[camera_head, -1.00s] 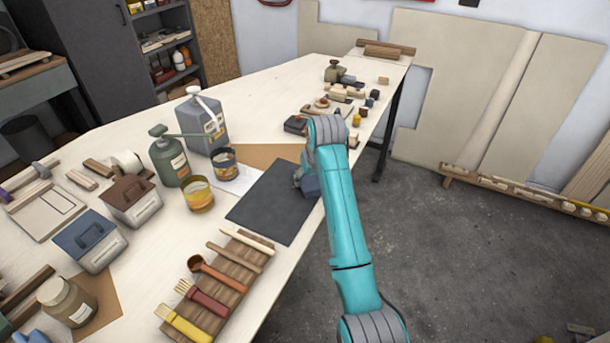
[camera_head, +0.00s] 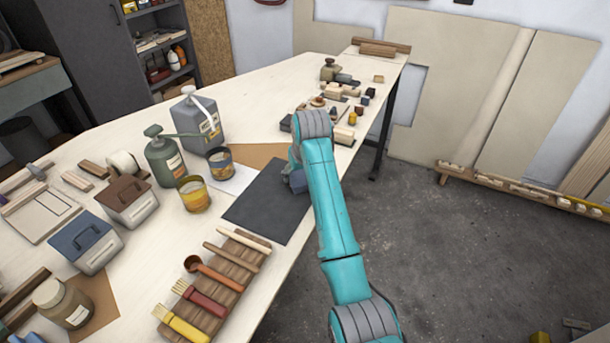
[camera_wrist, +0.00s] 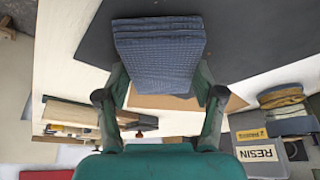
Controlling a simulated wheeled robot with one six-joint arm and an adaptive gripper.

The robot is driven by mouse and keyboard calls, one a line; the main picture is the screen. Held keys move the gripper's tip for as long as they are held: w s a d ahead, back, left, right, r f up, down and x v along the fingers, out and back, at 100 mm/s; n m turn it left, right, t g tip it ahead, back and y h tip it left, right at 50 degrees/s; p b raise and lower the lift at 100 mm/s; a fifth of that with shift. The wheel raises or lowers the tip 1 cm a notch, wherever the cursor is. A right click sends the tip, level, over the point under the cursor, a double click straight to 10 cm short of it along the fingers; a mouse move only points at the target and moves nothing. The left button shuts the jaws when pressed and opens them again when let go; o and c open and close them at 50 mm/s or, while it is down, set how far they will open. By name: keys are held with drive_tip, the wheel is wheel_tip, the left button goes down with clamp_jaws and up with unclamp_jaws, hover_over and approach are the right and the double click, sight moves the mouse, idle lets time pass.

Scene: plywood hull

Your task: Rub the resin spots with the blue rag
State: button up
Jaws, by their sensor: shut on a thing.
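My gripper (camera_wrist: 160,84) is shut on the blue rag (camera_wrist: 158,58), a folded, quilted dark-blue pad held between the two fingers in the wrist view. The mat also fills the top of the wrist view (camera_wrist: 245,35). I cannot tell whether the rag touches the mat. No resin spots can be made out on the mat; the area under the rag is hidden.
A wooden rack (camera_head: 226,281) with brushes lies in front. Small blocks lie beyond my arm. The table's edge is at the right.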

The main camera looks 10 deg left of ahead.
drive_tip(key=shift+w+a+f, duration=0.1)
drive_tip(key=shift+w+a, duration=0.2)
drive_tip(key=shift+a, duration=0.6)
drive_tip(key=shift+w+a+f, duration=0.1)
drive_tip(key=shift+w+a, duration=0.2)
drive_tip(key=shift+a, duration=0.6)
drive_tip(key=shift+r, duration=3.05)
drive_tip(key=shift+r, duration=1.55)
